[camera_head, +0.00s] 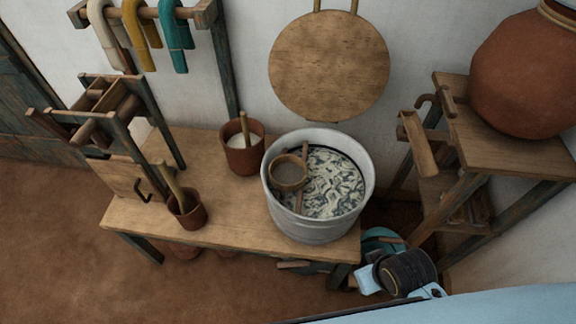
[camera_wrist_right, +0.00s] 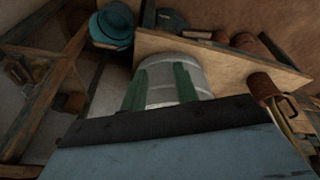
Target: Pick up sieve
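The sieve (camera_head: 288,172), a small round brown-rimmed ring, is at the upper left inside the grey metal tub (camera_head: 312,227). The tub stands on the right end of the wooden bench and holds a pale, dark-streaked mass. A brown stick lies beside the sieve. The right wrist view shows my right gripper (camera_wrist_right: 160,86) with its two green fingers apart and nothing visible between them. The pale tub wall (camera_wrist_right: 158,78) shows behind the fingers; the sieve is hidden there. My left gripper is in neither view.
A brown cup (camera_head: 242,158) and a smaller cup (camera_head: 187,212) with sticks stand left of the tub on the bench (camera_head: 225,230). A wooden stand (camera_head: 500,158) with a big clay jar (camera_head: 522,75) is at right. A round board (camera_head: 328,65) hangs behind.

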